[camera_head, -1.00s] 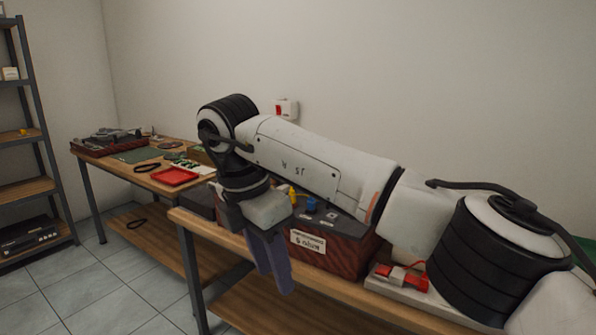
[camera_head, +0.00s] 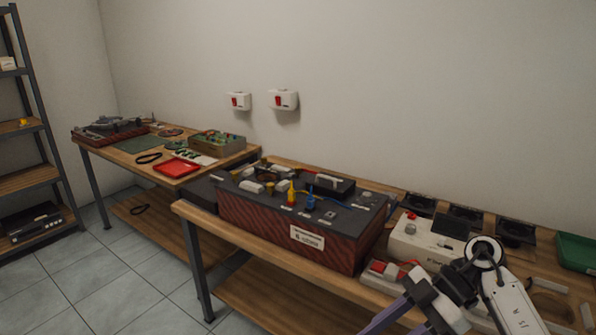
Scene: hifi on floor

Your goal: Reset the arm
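My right arm comes in at the lower right, folded low over the front of the near bench. Its gripper (camera_head: 395,325) points down and to the left at the bottom edge, with the purple fingers partly cut off by the frame. The fingers look apart, with nothing seen between them. My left gripper is not in view.
The near bench (camera_head: 260,245) carries a big dark device with reddish sides (camera_head: 275,232), a beige device (camera_head: 425,240), a small red-switched unit (camera_head: 385,272) and a green tray (camera_head: 577,250). A second bench with a red tray (camera_head: 177,168) stands at the left, beyond it a shelf (camera_head: 30,175). Floor at left is clear.

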